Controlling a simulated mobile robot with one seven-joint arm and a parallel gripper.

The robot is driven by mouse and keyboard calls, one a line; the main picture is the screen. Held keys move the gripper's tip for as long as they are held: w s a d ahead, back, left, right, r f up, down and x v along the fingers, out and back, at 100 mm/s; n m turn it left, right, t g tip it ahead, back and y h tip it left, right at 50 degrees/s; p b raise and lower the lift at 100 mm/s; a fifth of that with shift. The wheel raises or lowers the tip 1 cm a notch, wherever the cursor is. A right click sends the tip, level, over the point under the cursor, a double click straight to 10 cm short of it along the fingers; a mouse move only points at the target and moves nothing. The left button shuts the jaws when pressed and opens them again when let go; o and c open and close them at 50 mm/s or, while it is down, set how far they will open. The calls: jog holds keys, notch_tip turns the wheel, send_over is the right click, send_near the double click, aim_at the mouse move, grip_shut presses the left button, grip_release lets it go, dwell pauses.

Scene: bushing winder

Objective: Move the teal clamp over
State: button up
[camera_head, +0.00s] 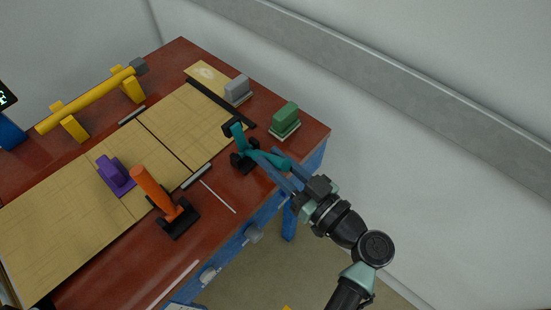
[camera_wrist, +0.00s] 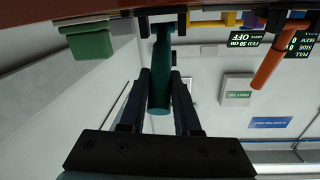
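The teal clamp (camera_head: 238,136) stands on a black base at the right front edge of the red-brown table, with its teal handle reaching out past the edge. My gripper (camera_head: 268,157) is at that handle, its two blue fingers apart, one on each side. In the wrist view the teal handle (camera_wrist: 160,80) runs between the fingertips (camera_wrist: 160,72), with a narrow gap visible beside it. The gripper looks open around the handle; contact with the fingers is not clear.
An orange-handled clamp (camera_head: 157,193) and a purple block (camera_head: 116,174) stand to the left. Green (camera_head: 285,117) and grey (camera_head: 237,88) blocks sit behind the teal clamp. A yellow bar (camera_head: 90,98) lies on yellow supports at the far left.

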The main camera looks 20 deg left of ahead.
grip_shut()
dwell(1.0)
